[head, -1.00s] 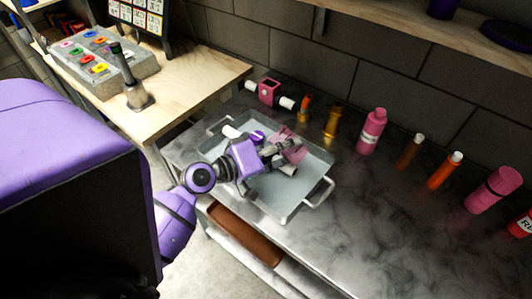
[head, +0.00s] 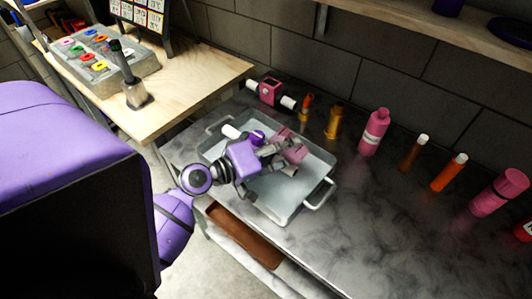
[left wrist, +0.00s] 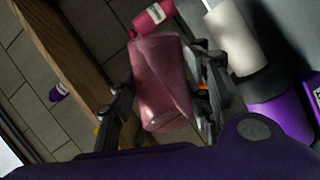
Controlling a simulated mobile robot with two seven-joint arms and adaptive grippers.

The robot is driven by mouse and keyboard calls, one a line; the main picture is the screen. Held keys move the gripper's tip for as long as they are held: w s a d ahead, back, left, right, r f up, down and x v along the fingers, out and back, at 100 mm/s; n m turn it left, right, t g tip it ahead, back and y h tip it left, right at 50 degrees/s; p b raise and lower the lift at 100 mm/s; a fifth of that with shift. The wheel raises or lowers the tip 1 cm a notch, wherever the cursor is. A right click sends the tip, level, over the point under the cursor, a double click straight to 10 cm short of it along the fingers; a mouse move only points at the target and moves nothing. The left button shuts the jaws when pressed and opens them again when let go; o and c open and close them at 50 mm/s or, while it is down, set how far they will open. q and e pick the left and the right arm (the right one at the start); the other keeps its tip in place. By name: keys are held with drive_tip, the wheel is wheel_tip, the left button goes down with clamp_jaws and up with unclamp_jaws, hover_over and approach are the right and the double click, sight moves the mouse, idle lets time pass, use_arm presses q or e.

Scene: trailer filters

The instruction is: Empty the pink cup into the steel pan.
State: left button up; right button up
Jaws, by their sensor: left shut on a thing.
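The pink cup (head: 296,152) is held over the steel pan (head: 276,207) by my left gripper (head: 284,152). In the left wrist view the cup (left wrist: 163,88) sits between the two fingers (left wrist: 165,98), which are shut on it. The cup looks tilted, but its mouth and contents cannot be made out. The pan stands on the dark metal bench top, and my gripper and wrist cover part of its inside. My right gripper is not in view.
A pink bottle (head: 374,132), a golden bottle (head: 334,122) and other tubes line the wall side. The bench (head: 380,220) right of the pan is clear.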

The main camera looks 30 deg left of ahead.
sight(274, 140)
use_arm(q)
drive_tip(key=shift+f+n+b, duration=0.2)
drive_tip(key=shift+n+b, duration=0.3)
drive_tip(key=shift+b, duration=0.05)
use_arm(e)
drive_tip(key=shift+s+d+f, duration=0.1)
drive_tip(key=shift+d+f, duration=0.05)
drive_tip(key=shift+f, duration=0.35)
use_arm(q)
drive_tip(key=shift+a+r+n+t+h+b, duration=0.4)
drive_tip(key=shift+a+n+t+b, duration=0.15)
drive_tip(key=shift+a+n, duration=0.25)
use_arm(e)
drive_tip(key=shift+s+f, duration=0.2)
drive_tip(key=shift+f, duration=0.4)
use_arm(q)
drive_tip(key=shift+a+r+n+t+b, duration=0.15)
drive_tip(key=shift+r+n+t+b, duration=0.15)
drive_tip(key=shift+n, duration=0.4)
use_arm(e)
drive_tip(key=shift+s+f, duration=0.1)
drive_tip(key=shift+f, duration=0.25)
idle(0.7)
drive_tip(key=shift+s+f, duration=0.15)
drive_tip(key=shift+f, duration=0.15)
